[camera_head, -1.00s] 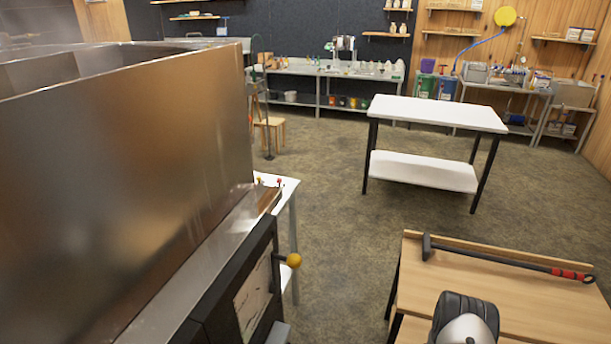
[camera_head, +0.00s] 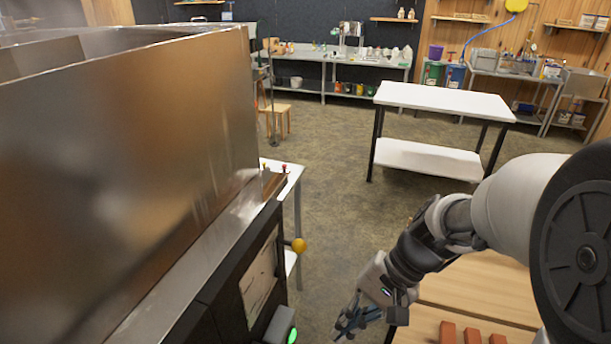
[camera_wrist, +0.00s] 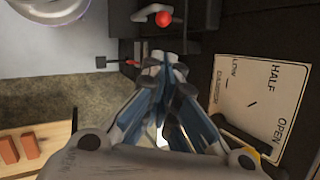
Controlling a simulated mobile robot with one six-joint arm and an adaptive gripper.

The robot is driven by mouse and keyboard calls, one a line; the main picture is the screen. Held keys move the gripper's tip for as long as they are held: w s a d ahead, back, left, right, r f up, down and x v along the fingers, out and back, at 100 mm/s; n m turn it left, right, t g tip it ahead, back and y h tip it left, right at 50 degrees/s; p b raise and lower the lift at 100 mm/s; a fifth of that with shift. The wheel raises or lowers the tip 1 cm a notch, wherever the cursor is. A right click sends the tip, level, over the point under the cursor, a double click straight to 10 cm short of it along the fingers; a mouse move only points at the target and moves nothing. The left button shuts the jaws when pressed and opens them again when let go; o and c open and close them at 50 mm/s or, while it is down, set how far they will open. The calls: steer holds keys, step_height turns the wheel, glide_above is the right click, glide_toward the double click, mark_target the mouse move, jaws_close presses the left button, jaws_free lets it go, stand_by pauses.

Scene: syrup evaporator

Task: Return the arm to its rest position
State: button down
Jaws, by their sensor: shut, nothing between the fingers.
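My arm reaches in from the right of the head view, bent downward. My gripper (camera_head: 347,328) is low in the middle, between the evaporator's front and the wooden bench. In the wrist view my gripper (camera_wrist: 165,62) has its fingers together with nothing between them. The tall metal evaporator (camera_head: 130,170) fills the left side of the head view. Its dark front carries a pale lettered plate (camera_wrist: 258,98), reading LOW, HALF and OPEN, and a yellow knob (camera_head: 299,245).
The wooden bench (camera_head: 480,290) stands under my arm, with reddish bricks (camera_head: 472,337) on it. A white two-tier table (camera_head: 440,98) stands beyond. A small white table (camera_head: 290,178) is beside the evaporator. Open floor (camera_head: 335,200) lies between them.

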steer(key=s+d+r+n+t+h, duration=0.5)
steer(key=s+d+r+t+h, duration=0.1)
steer(key=s+r, duration=0.3)
steer(key=shift+s+d+r, duration=0.35)
steer(key=shift+s+d, duration=0.1)
steer(key=shift+s, duration=0.45)
steer(key=shift+w, duration=0.1)
